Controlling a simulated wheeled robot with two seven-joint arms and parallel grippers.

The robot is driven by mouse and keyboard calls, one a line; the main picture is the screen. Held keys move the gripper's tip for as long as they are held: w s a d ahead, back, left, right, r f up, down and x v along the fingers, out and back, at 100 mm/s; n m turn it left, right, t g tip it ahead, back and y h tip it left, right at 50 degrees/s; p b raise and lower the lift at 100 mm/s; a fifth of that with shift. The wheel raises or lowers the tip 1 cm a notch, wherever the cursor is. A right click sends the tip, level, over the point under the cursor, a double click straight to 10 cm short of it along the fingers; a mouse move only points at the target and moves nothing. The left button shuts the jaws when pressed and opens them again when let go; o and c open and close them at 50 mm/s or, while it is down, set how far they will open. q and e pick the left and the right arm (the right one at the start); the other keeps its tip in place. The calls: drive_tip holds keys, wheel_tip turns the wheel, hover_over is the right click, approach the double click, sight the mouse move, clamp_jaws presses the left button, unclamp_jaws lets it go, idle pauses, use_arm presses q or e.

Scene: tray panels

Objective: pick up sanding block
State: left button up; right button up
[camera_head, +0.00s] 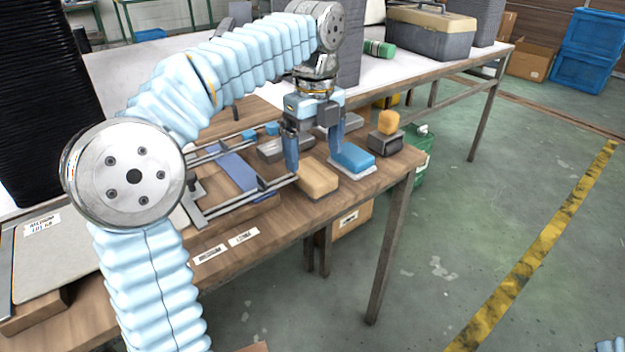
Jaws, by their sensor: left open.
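A tan block (318,180) with a darker lower part lies on the wooden bench near its front edge. A blue block (352,157) on a pale base lies just to its right. I cannot tell for sure which of these is the sanding block. My left gripper (314,158) points down with its blue fingers apart, over the far side of the tan block and left of the blue block. Nothing shows held between the fingers. Whether a finger touches a block is unclear. My right gripper is out of view.
A dark grey holder with an orange sponge (388,122) stands near the bench's right corner. Left of the gripper is a metal frame with a blue bar (235,170). Grey pieces (270,149) lie behind. Two white labels (243,237) mark the front edge. A toolbox (430,32) stands farther back.

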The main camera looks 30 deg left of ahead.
sight(312, 170)
use_arm(q)
drive_tip(key=f, duration=0.2)
drive_tip(key=f+b, duration=0.1)
drive_tip(key=f, duration=0.2)
drive_tip(key=shift+a+f, duration=0.2)
drive_tip(key=shift+f, duration=0.05)
drive_tip(key=c, duration=1.1)
drive_tip(key=shift+r, duration=0.15)
